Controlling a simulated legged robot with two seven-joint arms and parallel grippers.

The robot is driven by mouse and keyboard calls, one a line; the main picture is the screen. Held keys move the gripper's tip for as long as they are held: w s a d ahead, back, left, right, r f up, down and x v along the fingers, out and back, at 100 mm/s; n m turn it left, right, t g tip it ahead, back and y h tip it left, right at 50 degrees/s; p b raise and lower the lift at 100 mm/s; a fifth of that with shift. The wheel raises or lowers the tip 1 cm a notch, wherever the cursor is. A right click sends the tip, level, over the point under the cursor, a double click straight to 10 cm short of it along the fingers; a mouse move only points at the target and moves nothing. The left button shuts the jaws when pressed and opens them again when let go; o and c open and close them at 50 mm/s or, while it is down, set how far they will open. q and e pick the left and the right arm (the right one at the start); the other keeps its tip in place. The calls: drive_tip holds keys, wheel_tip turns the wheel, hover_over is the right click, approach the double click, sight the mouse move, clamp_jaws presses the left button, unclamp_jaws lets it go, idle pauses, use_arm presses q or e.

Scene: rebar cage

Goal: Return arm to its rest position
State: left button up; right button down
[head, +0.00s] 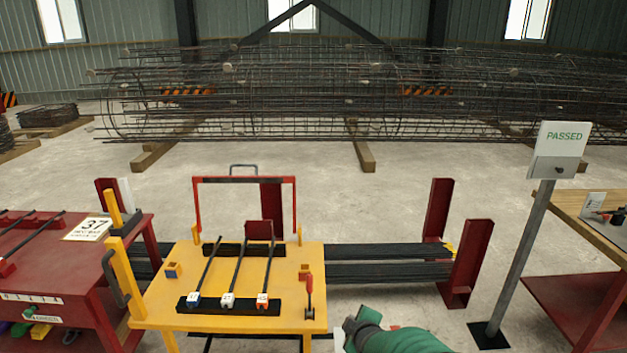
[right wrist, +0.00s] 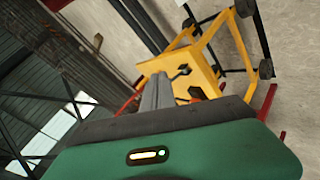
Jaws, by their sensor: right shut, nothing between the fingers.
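My right arm (head: 395,338), green with a dark end, shows at the bottom centre of the head view, just right of the yellow cart (head: 215,318). In the right wrist view my right gripper (right wrist: 160,80) has its grey fingers together with nothing between them. The fingers point towards the yellow cart (right wrist: 205,68), which looks tilted in that view and lies beyond them. My left gripper is in neither view.
Three dark bars (head: 237,268) lie on the cart. A red table (head: 120,248) stands left, and a post with a "PASSED" sign (head: 557,140) and a wooden-topped bench (head: 575,222) stand right. Dark bars on red stands (head: 466,265) lie behind the cart. A rebar cage (head: 300,95) lies farther back.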

drive_tip(key=s+d+m+g, duration=0.3)
drive_tip(key=s+m, duration=0.1)
drive_tip(key=s, duration=0.7)
drive_tip(key=s+d+f+m+g+h, duration=0.1)
drive_tip(key=s+d+m+g, duration=0.3)
drive_tip(key=s, duration=0.7)
drive_tip(key=s+d+m+g, duration=0.15)
drive_tip(key=s+m, duration=0.35)
drive_tip(key=s, duration=0.6)
wheel_tip(320, 180, up, 14)
drive_tip(key=p, duration=1.3)
drive_tip(key=shift+s+d+f+t+p, duration=0.2)
drive_tip(key=shift+f+t+p, duration=0.05)
drive_tip(key=shift+t+p, duration=0.1)
